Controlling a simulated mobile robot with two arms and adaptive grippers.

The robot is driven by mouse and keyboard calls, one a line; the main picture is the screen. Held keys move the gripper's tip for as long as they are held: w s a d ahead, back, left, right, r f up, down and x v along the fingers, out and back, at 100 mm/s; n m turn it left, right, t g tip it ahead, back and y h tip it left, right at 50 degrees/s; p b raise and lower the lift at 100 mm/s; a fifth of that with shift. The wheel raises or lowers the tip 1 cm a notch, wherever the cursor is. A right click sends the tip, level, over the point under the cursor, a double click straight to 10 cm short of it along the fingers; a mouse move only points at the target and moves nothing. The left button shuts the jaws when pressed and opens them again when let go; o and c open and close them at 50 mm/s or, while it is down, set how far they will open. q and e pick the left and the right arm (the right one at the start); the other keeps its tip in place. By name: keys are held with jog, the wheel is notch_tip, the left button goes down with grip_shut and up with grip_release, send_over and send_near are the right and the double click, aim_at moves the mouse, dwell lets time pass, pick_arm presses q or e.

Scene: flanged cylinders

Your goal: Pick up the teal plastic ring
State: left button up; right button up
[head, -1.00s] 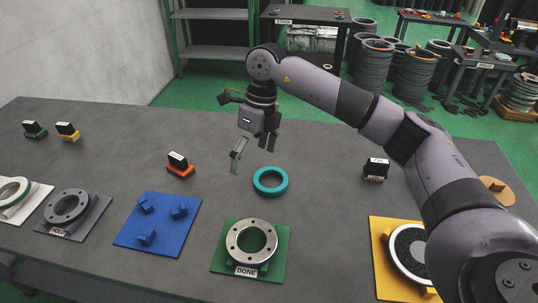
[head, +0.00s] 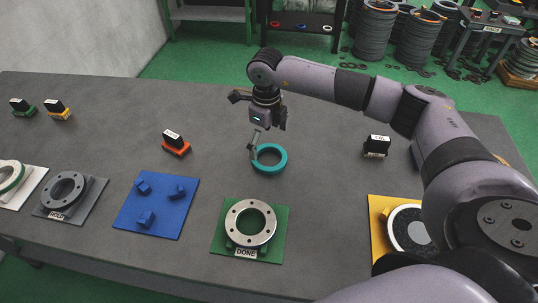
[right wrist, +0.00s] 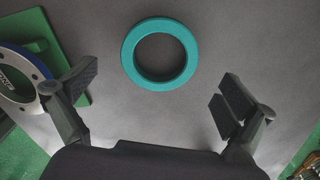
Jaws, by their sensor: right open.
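The teal plastic ring (head: 269,169) lies flat on the grey table, behind the green plate. It also shows whole in the right wrist view (right wrist: 160,84), ahead of the fingers and between their lines. My right gripper (head: 266,145) is over the ring's far side in the head view. In the right wrist view the right gripper (right wrist: 158,92) is open, with its two fingers wide apart and nothing between them. The ring is apart from both fingers there. My left gripper is not in view.
A metal flange (head: 251,223) sits on the green DONE plate (head: 220,236) in front of the ring. A blue plate with pegs (head: 162,208), a dark flange (head: 63,190) and a yellow plate (head: 377,211) stand along the front. An orange-based block (head: 175,143) and a black block (head: 376,146) flank the ring.

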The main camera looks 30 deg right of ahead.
aim_at(267, 159)
jog(key=shift+f, duration=0.2)
jog(key=shift+f+p, duration=0.25)
jog(key=shift+p, duration=0.05)
notch_tip(267, 159, down, 4)
jog(key=shift+r+p, duration=0.15)
jog(key=shift+p, duration=0.65)
jog(key=shift+f, duration=0.5)
jog(key=shift+w, duration=0.1)
jog(key=c, duration=1.1)
